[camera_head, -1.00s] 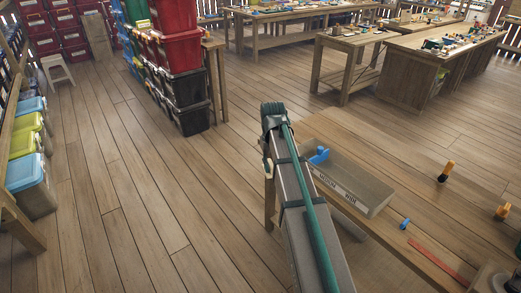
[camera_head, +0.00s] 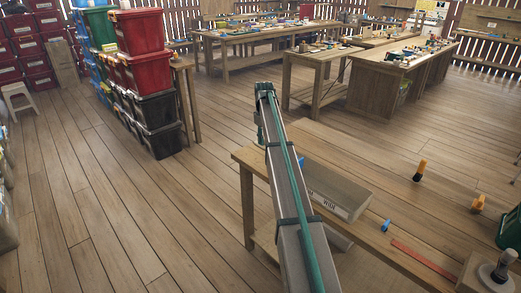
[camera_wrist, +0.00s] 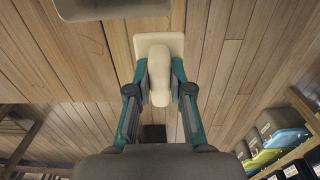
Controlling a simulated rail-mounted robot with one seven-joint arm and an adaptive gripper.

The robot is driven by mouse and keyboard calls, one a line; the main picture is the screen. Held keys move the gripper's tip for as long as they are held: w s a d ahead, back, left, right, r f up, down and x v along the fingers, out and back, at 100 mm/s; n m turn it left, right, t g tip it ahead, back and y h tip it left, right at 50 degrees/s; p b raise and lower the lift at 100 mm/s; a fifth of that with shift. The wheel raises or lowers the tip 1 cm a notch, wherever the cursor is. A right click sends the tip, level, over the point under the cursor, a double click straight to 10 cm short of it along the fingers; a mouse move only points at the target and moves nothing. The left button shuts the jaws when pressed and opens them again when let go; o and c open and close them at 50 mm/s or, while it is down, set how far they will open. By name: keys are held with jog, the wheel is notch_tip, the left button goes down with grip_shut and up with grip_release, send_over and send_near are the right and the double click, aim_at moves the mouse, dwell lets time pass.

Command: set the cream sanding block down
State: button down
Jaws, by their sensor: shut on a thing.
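The cream sanding block (camera_wrist: 176,43) shows in the wrist view as a pale rectangular pad with a rounded handle. My gripper (camera_wrist: 159,68) is shut on the handle, one teal finger on each side. Planked wood lies beyond the block. I cannot tell whether the block touches any surface. In the head view my arm hides the gripper and the block.
The wooden table (camera_head: 300,135) holds a grey bin (camera_head: 343,190), a blue clip (camera_head: 386,225), a red strip (camera_head: 430,257) and an orange-topped brush (camera_head: 420,170). Stacked lidded bins (camera_head: 140,75) stand at the left. Shelved lidded bins (camera_wrist: 275,135) show in the wrist view.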

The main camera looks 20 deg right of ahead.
jog(key=w+f, duration=0.2)
jog(key=w, duration=0.1)
jog(key=w+d+f+p, duration=0.1)
jog(key=w+f, duration=0.2)
jog(key=w+d+f+p, duration=0.1)
jog(key=w+f, duration=0.1)
jog(key=w, duration=0.1)
jog(key=shift+d+f, duration=0.25)
jog(key=shift+w+f+p, duration=0.1)
jog(key=shift+f+p, duration=0.5)
jog(key=shift+f, duration=1.15)
jog(key=shift+f, duration=0.15)
jog(key=c, duration=1.1)
grip_release()
jog(key=shift+o, duration=0.2)
notch_tip(320, 180, up, 12)
jog(key=b, duration=0.2)
jog(key=shift+r, duration=0.2)
